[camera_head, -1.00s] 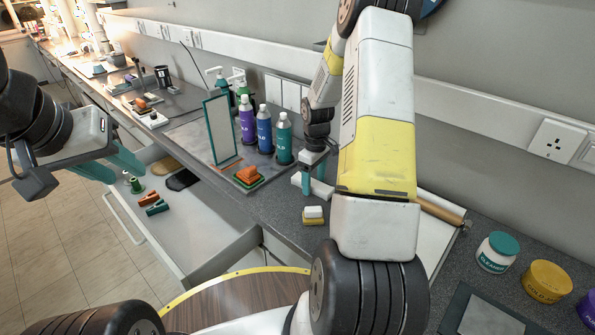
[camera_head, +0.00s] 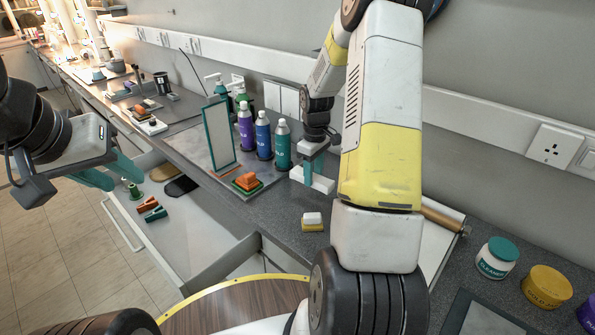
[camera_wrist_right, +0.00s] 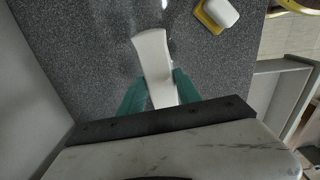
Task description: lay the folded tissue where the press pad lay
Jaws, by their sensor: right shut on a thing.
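The folded tissue (camera_head: 322,184) is a white flat strip. My right gripper (camera_head: 312,172) is shut on it, over the dark counter beside the bottles. In the right wrist view the tissue (camera_wrist_right: 152,55) sticks out forward between the two teal fingers of the right gripper (camera_wrist_right: 160,88). My left gripper (camera_head: 112,172) is open and empty above the open drawer. A white block on a yellow base (camera_head: 312,222) stands on the counter in front of the right gripper; it also shows in the right wrist view (camera_wrist_right: 218,12). I cannot tell which spot the press pad lay on.
An orange block on a green pad (camera_head: 246,182) sits on a grey tray by an upright teal-framed mirror (camera_head: 219,136). Several bottles (camera_head: 283,147) stand behind. Jars (camera_head: 497,257) stand at right.

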